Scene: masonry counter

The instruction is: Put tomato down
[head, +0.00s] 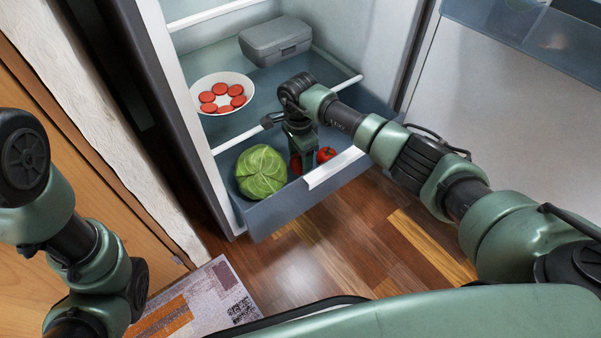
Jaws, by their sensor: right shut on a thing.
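My right gripper (303,163) reaches down into the open lower drawer (290,208) of a fridge. It is shut on a red tomato (296,165), which is mostly hidden behind the fingers. I cannot tell whether this tomato touches the drawer floor. A second red tomato (326,154) sits just right of the gripper in the drawer. A green cabbage (261,172) lies in the drawer to the left of the gripper. My left arm shows at the left edge, but its gripper is out of view.
On the shelf above the drawer stand a white plate (222,79) with several red slices and a closed grey box (275,41). The fridge door (505,110) is open at the right. A patterned rug (195,305) lies on the wooden floor.

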